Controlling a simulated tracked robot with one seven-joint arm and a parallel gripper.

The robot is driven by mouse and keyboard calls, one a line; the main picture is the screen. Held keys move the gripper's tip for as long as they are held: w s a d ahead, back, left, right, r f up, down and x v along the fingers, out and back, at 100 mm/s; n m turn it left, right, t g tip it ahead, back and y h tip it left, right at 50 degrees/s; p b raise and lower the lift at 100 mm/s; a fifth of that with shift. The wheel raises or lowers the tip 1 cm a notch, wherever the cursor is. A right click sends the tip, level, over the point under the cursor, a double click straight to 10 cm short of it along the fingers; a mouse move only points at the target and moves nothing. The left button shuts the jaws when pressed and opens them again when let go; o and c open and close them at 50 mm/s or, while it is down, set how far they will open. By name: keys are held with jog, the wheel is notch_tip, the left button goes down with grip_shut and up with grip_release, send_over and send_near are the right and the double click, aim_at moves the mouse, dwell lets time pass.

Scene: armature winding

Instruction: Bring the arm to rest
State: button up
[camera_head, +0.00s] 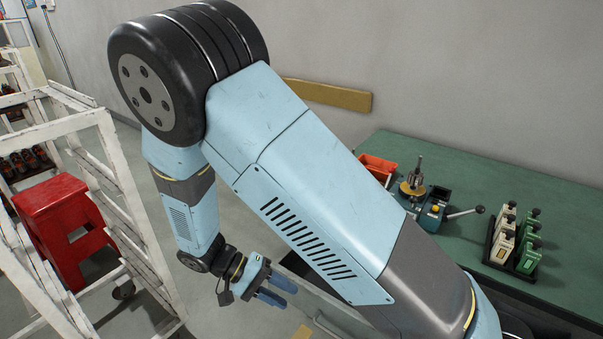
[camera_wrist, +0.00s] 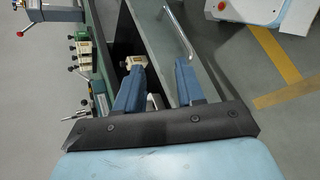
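My gripper (camera_head: 283,291) hangs low at the end of my bent arm in the head view, left of the green workbench (camera_head: 540,195). In the wrist view the two blue fingers of my gripper (camera_wrist: 160,75) stand apart, with no object clearly held between them. A small cream block (camera_wrist: 134,62) shows close to the left fingertip; I cannot tell whether it touches.
A metal drawer handle (camera_wrist: 178,33) shows just past the fingers. The bench holds a red bin (camera_head: 378,168), a winding device (camera_head: 413,190) and a rack of cream and green blocks (camera_head: 510,240). A white rack (camera_head: 125,185) and red stool (camera_head: 60,215) stand left.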

jog(key=w+d+r+m+y, duration=0.1)
jog(key=w+d+r+y, duration=0.2)
jog(key=d+r+y, duration=0.5)
jog(key=w+d+r+y, duration=0.1)
jog(key=w+d+r, duration=0.35)
jog(key=r, duration=0.85)
jog(key=s+d+r+t+y, duration=0.1)
jog(key=s+d+r+t, duration=0.3)
jog(key=d+r, duration=0.3)
jog(key=s+d+r+m+t+y, duration=0.1)
jog(key=s+d+r+t, duration=0.2)
jog(key=s+d+r, duration=0.2)
jog(key=d+r, duration=0.1)
jog(key=d, duration=0.2)
jog(key=shift+s+d+r+t, duration=0.35)
jog(key=shift+d+t, duration=0.05)
